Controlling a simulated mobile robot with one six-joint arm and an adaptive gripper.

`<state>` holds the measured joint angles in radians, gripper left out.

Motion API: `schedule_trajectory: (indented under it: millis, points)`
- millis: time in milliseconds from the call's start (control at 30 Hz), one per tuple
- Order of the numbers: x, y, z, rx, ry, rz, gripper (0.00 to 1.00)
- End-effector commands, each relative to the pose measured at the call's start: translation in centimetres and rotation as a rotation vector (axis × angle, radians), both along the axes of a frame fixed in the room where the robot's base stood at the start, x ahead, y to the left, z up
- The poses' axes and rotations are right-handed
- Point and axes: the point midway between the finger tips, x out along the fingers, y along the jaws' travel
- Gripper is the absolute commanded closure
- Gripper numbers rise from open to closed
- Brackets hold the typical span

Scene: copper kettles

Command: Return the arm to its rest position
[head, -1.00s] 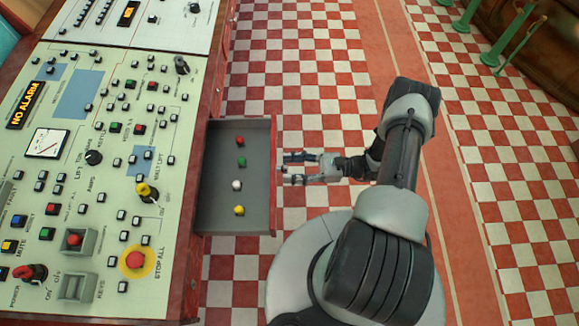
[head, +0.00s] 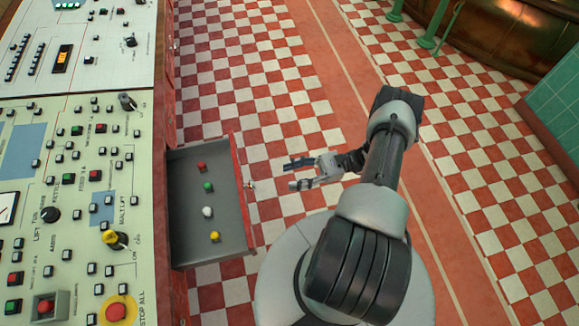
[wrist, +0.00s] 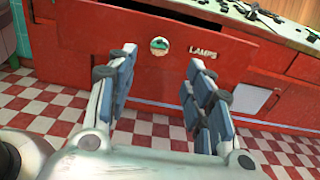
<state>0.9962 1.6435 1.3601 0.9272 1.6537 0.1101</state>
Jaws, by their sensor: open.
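My gripper (head: 300,173) is open and empty, to the right of the pulled-out drawer in the head view. In the wrist view its two fingers (wrist: 155,100) stand apart with nothing between them. The grey drawer (head: 190,240) holds a red lamp (head: 201,167), a green lamp (head: 208,186), a white lamp (head: 207,211) and a yellow lamp (head: 214,236) in a row. The red drawer front (wrist: 110,65) faces my gripper in the wrist view, with a round knob (wrist: 159,46) and the word LAMPS. A gap shows between the fingertips and the knob in the head view.
The control panel (head: 75,240) with buttons and switches fills the left of the head view. Green posts (head: 430,40) stand at the far right.

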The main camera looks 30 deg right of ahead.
Motion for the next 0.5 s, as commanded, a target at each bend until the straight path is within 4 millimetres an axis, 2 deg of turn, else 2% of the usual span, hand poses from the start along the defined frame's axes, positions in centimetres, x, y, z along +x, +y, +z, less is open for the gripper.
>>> schedule_trajectory:
  millis: [333, 433, 500]
  points:
    - [0.2, 0.0, 0.5, -0.014, -0.004, 0.015, 0.53]
    - [1.0, -0.2, 2.3, -0.069, -0.020, 0.068, 0.53]
    - [1.7, -0.2, 4.4, -0.131, -0.038, 0.130, 0.53]
